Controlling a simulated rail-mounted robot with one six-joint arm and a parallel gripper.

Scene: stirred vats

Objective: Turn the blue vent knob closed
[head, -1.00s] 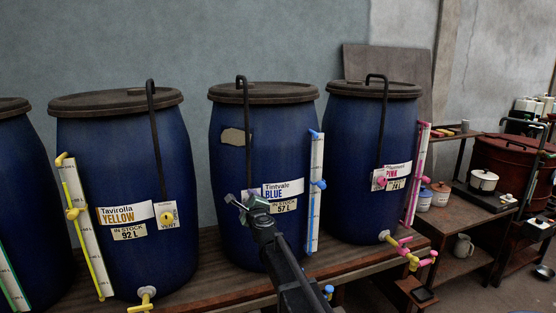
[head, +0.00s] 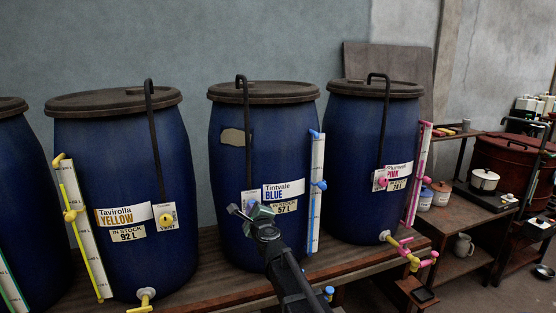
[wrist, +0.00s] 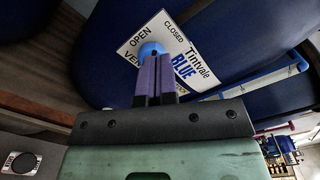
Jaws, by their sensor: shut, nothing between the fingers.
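The blue vent knob (wrist: 151,49) shows in the wrist view on a white plate (wrist: 138,42) marked OPEN and CLOSED. It sits on the blue Tintvale BLUE vat (head: 228,150). My gripper (wrist: 154,72) has its purple fingers together, with nothing between them. The fingertips overlap the near edge of the knob; I cannot tell if they touch it. In the head view my gripper (head: 242,209) is in front of the vent plate's lower part and hides the knob.
A dark bent pipe (head: 246,130) runs down the vat just above the plate. A white gauge strip with a blue clip (head: 318,185) stands at its right. The yellow vat (head: 100,170) and pink vat (head: 350,150) flank it on a wooden bench (head: 210,290).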

